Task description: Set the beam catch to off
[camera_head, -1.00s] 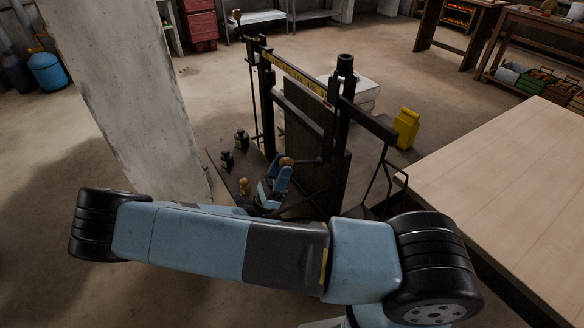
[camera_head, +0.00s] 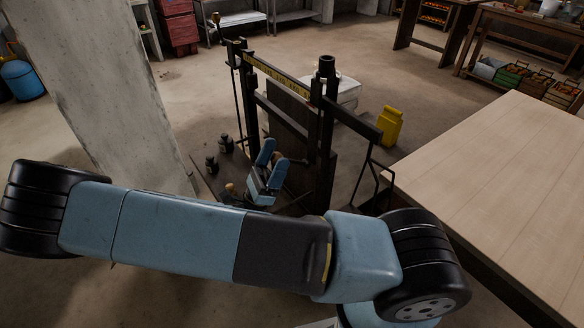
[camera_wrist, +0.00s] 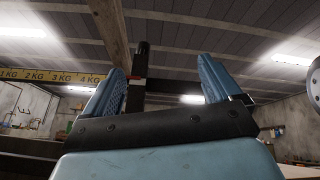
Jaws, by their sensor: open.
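The beam scale (camera_head: 273,115) stands on the floor in the middle of the head view, a dark frame with a yellow graduated beam (camera_head: 280,77) across its top. My gripper (camera_head: 271,153) is open and empty, low in front of the frame, with its fingers pointing up. In the wrist view my gripper (camera_wrist: 165,84) also shows open, with a dark upright post (camera_wrist: 138,68) between its fingers in the picture. The yellow beam (camera_wrist: 40,74) runs behind the left finger. I cannot make out the beam catch for certain.
Dark weights (camera_head: 226,143) stand on the scale's platform at the left. A concrete pillar (camera_head: 110,90) rises at the left. A wooden table (camera_head: 500,180) fills the right. A yellow container (camera_head: 390,125) stands behind the scale.

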